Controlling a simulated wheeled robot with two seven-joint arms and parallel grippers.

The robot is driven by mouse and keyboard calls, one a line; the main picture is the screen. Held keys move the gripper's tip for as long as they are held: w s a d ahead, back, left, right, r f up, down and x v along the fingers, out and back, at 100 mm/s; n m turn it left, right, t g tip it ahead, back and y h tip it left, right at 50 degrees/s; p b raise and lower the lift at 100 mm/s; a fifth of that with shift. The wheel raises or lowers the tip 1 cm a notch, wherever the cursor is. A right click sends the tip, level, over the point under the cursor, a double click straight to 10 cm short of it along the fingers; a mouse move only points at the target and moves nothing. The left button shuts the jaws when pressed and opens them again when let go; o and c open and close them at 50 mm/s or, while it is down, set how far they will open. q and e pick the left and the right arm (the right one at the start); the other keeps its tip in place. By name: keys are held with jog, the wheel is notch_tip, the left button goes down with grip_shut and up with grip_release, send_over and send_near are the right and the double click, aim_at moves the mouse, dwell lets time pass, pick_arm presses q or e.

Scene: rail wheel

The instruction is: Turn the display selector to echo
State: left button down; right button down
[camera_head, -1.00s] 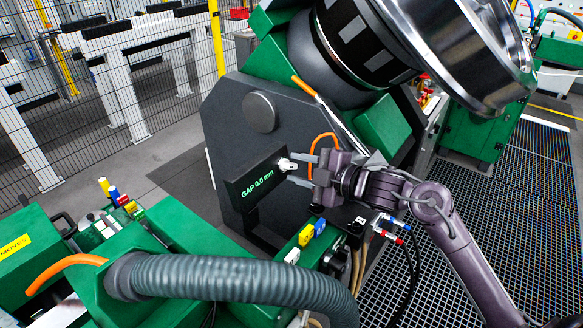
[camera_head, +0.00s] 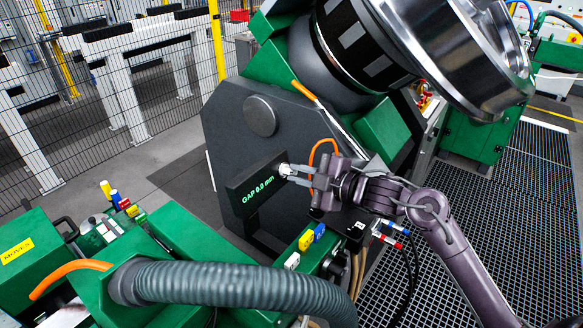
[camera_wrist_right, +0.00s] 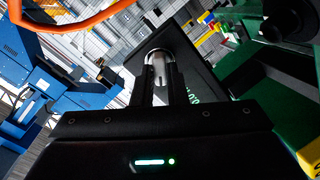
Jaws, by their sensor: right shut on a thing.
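The display (camera_head: 257,184) is a black box on the dark machine plate, with green text reading "GAP 0.0 mm". Its selector (camera_head: 285,170) is a small pale knob at the display's upper right end. My right gripper (camera_head: 296,174) is at the knob, its fingers closed around it. In the right wrist view the selector (camera_wrist_right: 157,62) shows as a silvery white cylinder between the two dark fingertips, in front of the display's dark housing (camera_wrist_right: 180,60). My left gripper is not in view.
A large steel wheel (camera_head: 465,50) hangs above my right arm. An orange cable (camera_head: 325,145) loops close above the right gripper. A grey corrugated hose (camera_head: 235,283) and green machine parts fill the foreground. Grating (camera_head: 530,200) covers the floor at right.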

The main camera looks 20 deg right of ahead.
jog(key=shift+m+p, duration=1.8)
jog(key=shift+p, duration=0.2)
jog(key=shift+r+m+p, duration=0.1)
jog(key=shift+m+p, duration=0.2)
jog(key=shift+p, duration=0.4)
jog(key=shift+m+p, duration=0.4)
jog(key=shift+p, duration=0.1)
jog(key=shift+a+m+p, duration=0.1)
jog(key=shift+m+p, duration=0.9)
jog(key=shift+p, duration=0.15)
jog(key=shift+m, duration=0.5)
jog(key=m, duration=0.4)
jog(key=shift+m, duration=0.3)
